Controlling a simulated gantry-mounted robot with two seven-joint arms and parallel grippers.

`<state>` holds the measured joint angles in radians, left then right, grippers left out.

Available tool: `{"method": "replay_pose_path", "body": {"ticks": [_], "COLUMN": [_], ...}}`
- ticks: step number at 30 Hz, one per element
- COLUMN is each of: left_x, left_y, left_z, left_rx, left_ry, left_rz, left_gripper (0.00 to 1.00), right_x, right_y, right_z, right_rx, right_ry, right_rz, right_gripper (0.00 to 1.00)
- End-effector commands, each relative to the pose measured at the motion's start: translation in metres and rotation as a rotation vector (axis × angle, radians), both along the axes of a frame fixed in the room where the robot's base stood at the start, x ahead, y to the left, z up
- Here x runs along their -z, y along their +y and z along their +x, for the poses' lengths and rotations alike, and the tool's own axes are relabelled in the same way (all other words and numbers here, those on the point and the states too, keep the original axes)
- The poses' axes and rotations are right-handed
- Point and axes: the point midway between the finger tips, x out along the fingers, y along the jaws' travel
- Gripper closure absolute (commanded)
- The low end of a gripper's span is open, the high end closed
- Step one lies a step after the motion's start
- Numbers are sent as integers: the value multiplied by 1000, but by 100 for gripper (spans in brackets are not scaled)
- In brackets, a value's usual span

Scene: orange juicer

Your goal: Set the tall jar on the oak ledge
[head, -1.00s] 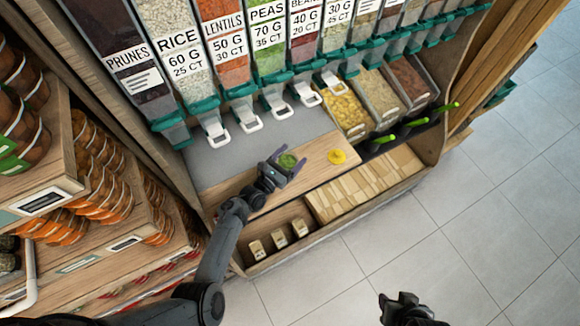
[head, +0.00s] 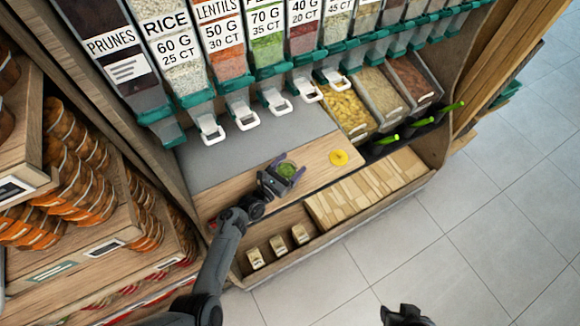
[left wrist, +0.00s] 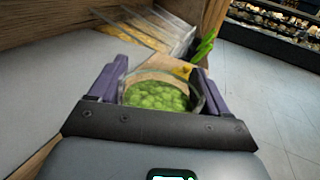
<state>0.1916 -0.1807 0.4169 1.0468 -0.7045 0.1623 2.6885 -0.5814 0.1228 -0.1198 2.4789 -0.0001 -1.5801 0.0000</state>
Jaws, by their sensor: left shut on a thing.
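A clear glass jar (left wrist: 160,92) with green contents stands between the purple-grey fingers of my left gripper (left wrist: 158,85) in the left wrist view. The left gripper is shut on it, one finger on each side. In the head view, the jar (head: 287,170) shows as a small green round over the oak ledge (head: 316,172), left of a yellow disc (head: 339,157). I cannot tell whether its base touches the ledge. My right gripper (head: 405,314) is dark and partly cut off at the bottom edge, away from the shelf; its jaws are unclear.
A grey shelf surface (head: 225,155) lies behind the ledge, under dispensers with white handles (head: 247,118). Open bins (head: 347,105) with green-handled scoops (head: 387,139) stand to the right. Small tagged blocks (head: 278,244) sit below.

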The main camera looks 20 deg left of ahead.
Motion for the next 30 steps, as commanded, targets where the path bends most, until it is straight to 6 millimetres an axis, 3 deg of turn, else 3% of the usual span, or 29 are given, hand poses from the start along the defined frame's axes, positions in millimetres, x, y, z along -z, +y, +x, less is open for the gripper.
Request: {"method": "replay_pose_path", "body": {"ticks": [7, 8, 11, 21, 30], "left_x": [2, 3, 2, -2, -2], "left_y": [0, 0, 0, 0, 13], "left_z": [1, 0, 0, 0, -39], "left_rx": [0, 0, 0, 0, -1], "left_ry": [-4, -1, -1, 0, 2], "left_rz": [0, 0, 0, 1, 1], "left_gripper": [100, 18, 3, 0, 0], "right_x": [1, 1, 0, -3, -15], "right_y": [1, 1, 2, 2, 0], "right_z": [1, 1, 1, 1, 1], "right_rx": [3, 4, 5, 4, -2], "right_ry": [-2, -2, -2, -3, -3], "right_rz": [6, 7, 7, 7, -1], "right_gripper": [57, 57, 57, 57, 57]}}
